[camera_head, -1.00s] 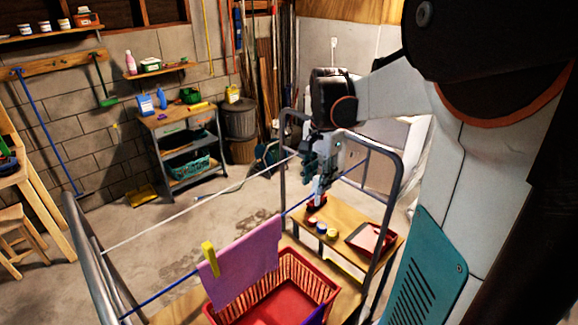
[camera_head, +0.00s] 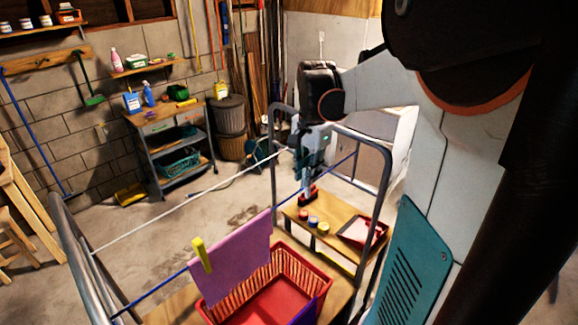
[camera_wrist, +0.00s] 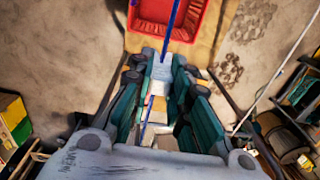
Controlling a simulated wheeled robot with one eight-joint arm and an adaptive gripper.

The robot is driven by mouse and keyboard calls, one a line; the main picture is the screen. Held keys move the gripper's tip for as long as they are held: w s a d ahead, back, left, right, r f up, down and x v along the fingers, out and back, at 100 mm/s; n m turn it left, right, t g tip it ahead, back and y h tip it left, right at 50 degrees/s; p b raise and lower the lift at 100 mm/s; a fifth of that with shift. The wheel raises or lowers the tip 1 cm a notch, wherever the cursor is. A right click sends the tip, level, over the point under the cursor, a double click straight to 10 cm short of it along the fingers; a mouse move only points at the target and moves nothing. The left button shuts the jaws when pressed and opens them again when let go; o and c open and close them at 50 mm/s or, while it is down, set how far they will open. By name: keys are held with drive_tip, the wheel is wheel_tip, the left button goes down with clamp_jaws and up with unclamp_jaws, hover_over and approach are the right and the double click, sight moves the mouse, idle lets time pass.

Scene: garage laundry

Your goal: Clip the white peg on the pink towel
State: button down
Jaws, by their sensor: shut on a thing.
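The pink towel (camera_head: 234,262) hangs over the blue line of the drying rack. A yellow peg (camera_head: 202,254) is clipped near its left end; the rest of its top edge is bare. My gripper (camera_head: 309,165) is shut on the white peg (camera_head: 306,183), to the right of the towel and apart from it. The peg points downward near the blue line; I cannot tell if it touches the line. In the wrist view the white peg (camera_wrist: 160,75) sits between the teal fingers of my gripper (camera_wrist: 158,88), and the blue line (camera_wrist: 173,22) runs on beyond it.
A red basket (camera_head: 322,272) stands below the towel. The metal rack frame (camera_head: 384,190) rises close around my gripper. A white line (camera_head: 180,208) runs behind the blue one. A wooden surface with small jars (camera_head: 313,222) and a red tray (camera_head: 379,234) lies below my gripper.

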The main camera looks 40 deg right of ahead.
drive_tip(key=shift+r+p, duration=1.45)
drive_tip(key=shift+r, duration=1)
drive_tip(key=shift+a, duration=0.1)
